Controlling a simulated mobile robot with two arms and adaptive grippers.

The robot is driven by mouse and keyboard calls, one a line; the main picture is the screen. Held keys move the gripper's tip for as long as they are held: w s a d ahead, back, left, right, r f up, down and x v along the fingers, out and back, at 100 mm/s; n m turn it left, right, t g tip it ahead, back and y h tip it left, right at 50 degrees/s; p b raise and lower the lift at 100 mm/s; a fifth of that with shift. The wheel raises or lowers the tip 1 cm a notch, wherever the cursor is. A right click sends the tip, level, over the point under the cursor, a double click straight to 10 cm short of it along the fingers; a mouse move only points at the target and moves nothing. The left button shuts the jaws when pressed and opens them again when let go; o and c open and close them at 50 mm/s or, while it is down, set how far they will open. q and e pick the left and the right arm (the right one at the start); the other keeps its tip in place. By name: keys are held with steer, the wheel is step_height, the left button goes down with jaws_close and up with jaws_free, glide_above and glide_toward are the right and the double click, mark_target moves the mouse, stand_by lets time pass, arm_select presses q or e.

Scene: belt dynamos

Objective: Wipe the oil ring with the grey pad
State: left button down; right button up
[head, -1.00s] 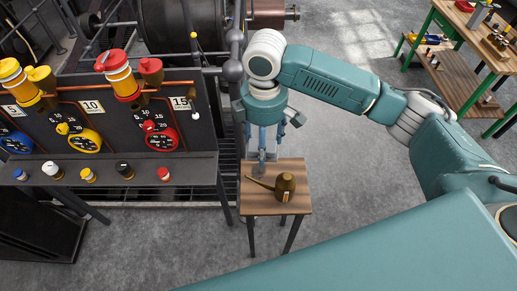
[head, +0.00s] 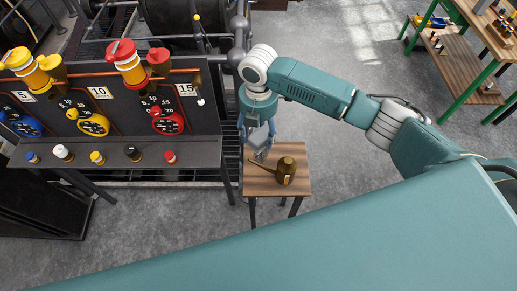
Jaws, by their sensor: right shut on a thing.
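My right gripper (head: 259,148) hangs over the back left part of a small wooden stool (head: 268,187), pointing down. It is shut on a small grey thing, which looks like the grey pad (head: 260,155); the fingers partly hide it. I cannot tell whether the pad touches the stool top. A brass oil can (head: 286,171) stands upright on the stool, just right of the gripper, its thin spout pointing left. I cannot make out the oil ring on the wood. My left gripper is not in view.
A dark control panel (head: 120,153) with coloured knobs, gauges and red and yellow oilers stands left of the stool. A horizontal copper pipe crosses it. Bare grey floor (head: 345,160) lies right of the stool. A green-framed workbench (head: 455,75) stands at the upper right.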

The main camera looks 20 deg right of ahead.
steer(key=b, duration=0.4)
glide_above(259, 162)
step_height(259, 162, down, 8)
step_height(259, 162, down, 6)
steer(key=b, duration=0.6)
steer(key=shift+a, duration=0.1)
steer(key=shift+f+b, duration=0.5)
steer(key=shift+f, duration=0.55)
